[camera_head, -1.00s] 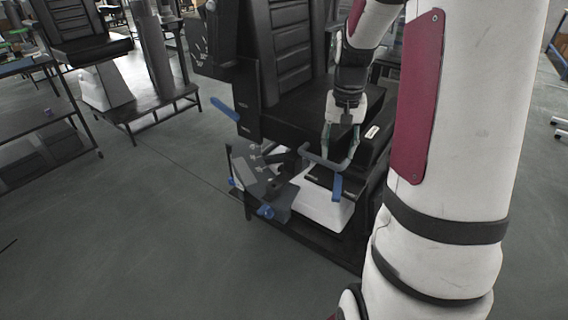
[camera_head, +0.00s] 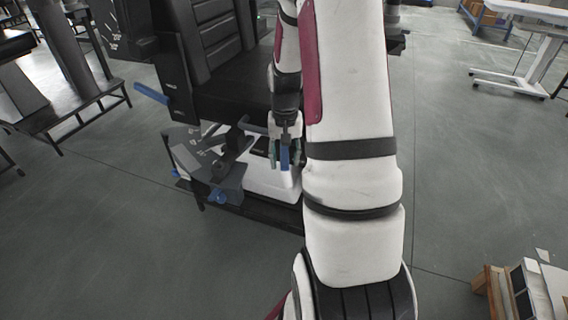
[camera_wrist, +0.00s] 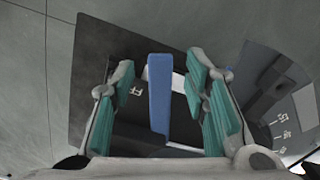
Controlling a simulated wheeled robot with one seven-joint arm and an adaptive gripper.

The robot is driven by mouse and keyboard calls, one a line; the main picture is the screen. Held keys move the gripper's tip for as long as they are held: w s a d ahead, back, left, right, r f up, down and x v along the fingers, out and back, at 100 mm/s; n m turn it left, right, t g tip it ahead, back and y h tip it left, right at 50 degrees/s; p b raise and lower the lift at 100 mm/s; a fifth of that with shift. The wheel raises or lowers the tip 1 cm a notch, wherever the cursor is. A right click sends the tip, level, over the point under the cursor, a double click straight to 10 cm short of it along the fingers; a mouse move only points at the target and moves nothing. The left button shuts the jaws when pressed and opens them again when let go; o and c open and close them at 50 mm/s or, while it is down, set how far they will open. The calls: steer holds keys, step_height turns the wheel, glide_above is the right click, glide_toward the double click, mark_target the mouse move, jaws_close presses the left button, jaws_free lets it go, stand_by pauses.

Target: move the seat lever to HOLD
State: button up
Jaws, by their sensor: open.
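A blue lever handle (camera_wrist: 160,95) stands between my gripper's fingers in the wrist view, with gaps on both sides. In the head view the blue handle (camera_head: 285,158) shows between the fingers, in front of the seat base. My gripper (camera_wrist: 160,72) is open, with its green-padded fingers on either side of the handle. In the head view my gripper (camera_head: 284,162) points down just below the seat's front edge. White lettering ending in "FF" lies beside the handle in the wrist view. I cannot read a HOLD mark.
The black seat (camera_head: 235,78) rises behind my gripper. A grey marked plate (camera_head: 190,155) with a blue-tipped part (camera_head: 218,196) sits to the left. Another blue handle (camera_head: 150,93) sticks out at the seat's left side. Open floor lies in front.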

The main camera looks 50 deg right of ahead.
steer(key=shift+f, duration=0.8)
steer(key=shift+c, duration=0.3)
jaws_close()
steer(key=w+a+m, duration=0.1)
steer(key=w+m, duration=0.1)
steer(key=w+a+m, duration=0.1)
steer(key=w+m, duration=0.1)
steer(key=shift+a+m, duration=0.15)
steer(key=shift+m, duration=0.15)
